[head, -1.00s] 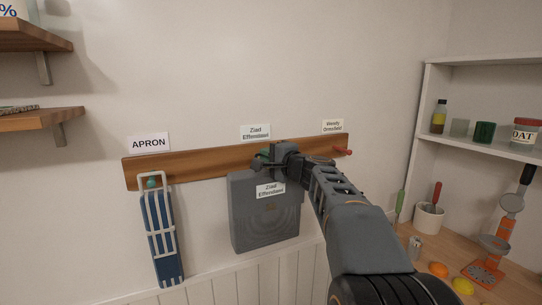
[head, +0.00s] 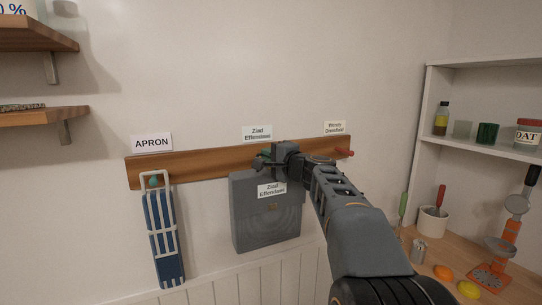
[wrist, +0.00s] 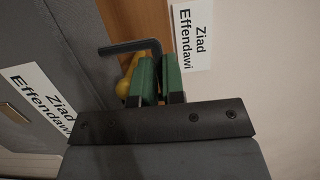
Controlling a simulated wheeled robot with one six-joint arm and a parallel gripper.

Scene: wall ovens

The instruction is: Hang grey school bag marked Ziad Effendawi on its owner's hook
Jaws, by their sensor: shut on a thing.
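The grey bag (head: 262,222) hangs upright against the wall below the rail. Its tag (head: 271,190) reads Ziad Effendawi, also legible in the wrist view (wrist: 40,105). A sign (head: 257,133) with the same name is on the wall above. My gripper (head: 266,157) is at the rail, shut on the bag's dark loop (wrist: 128,47), which runs between the green fingertips (wrist: 160,75). A yellow hook (wrist: 126,78) shows beside the fingers, close to the loop. I cannot tell whether the loop is around it. My gripper hides this hook in the head view.
The wooden rail (head: 205,164) also bears a green hook with a blue striped apron (head: 163,235) at left and a bare red hook (head: 345,153) at right. Shelves (head: 480,143) and a counter (head: 430,250) with utensils and fruit stand at right. Wooden shelves (head: 40,118) are at upper left.

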